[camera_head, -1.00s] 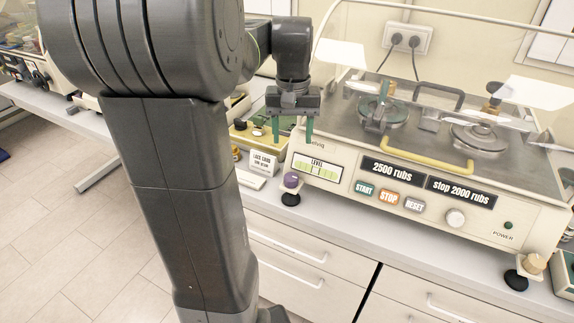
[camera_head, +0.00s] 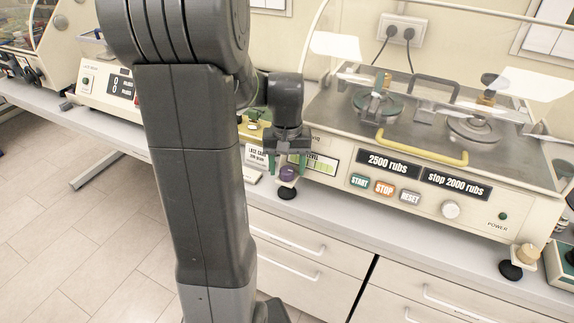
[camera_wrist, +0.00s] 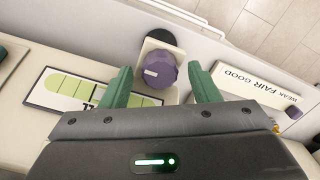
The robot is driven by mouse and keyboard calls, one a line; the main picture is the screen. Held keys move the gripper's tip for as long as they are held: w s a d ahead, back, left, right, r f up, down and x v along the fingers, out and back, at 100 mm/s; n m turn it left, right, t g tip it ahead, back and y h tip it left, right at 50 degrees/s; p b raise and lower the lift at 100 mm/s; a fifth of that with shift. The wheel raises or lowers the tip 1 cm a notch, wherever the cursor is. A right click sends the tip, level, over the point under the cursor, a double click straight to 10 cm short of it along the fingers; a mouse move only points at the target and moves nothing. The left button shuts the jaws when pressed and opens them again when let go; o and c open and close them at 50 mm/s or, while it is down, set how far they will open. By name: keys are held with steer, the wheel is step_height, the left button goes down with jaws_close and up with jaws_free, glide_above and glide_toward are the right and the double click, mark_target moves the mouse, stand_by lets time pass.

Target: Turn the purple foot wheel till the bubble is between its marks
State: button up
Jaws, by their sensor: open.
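The purple foot wheel (camera_head: 288,173) is at the front left corner of the rubbing machine, above a black foot. It also shows in the wrist view (camera_wrist: 161,70), with a pale mark on its side. My gripper (camera_head: 287,166) is open above the wheel. In the wrist view its green fingers (camera_wrist: 160,78) stand on either side of the wheel with gaps, not closed on it. The level (camera_wrist: 68,89) is a green vial with dark marks, partly hidden by the left finger. In the head view the level (camera_head: 322,165) is partly hidden by my gripper. I cannot make out the bubble clearly.
The machine's front panel (camera_head: 340,177) stands right beside my gripper, with START, STOP and RESET buttons. A small card (camera_head: 257,156) stands left of the wheel. A card reading WEAK, FAIR, GOOD (camera_wrist: 252,88) lies right of the fingers. Drawers are below the bench edge.

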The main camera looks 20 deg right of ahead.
mark_target(287, 169)
steer(key=c, duration=1)
steer(key=shift+o, duration=0.2)
steer(key=shift+m, duration=0.9)
steer(key=o, duration=1)
steer(key=shift+c, duration=0.2)
step_height(287, 169, up, 14)
steer(key=shift+f, duration=0.1)
step_height(287, 169, down, 14)
steer(key=shift+r, duration=0.15)
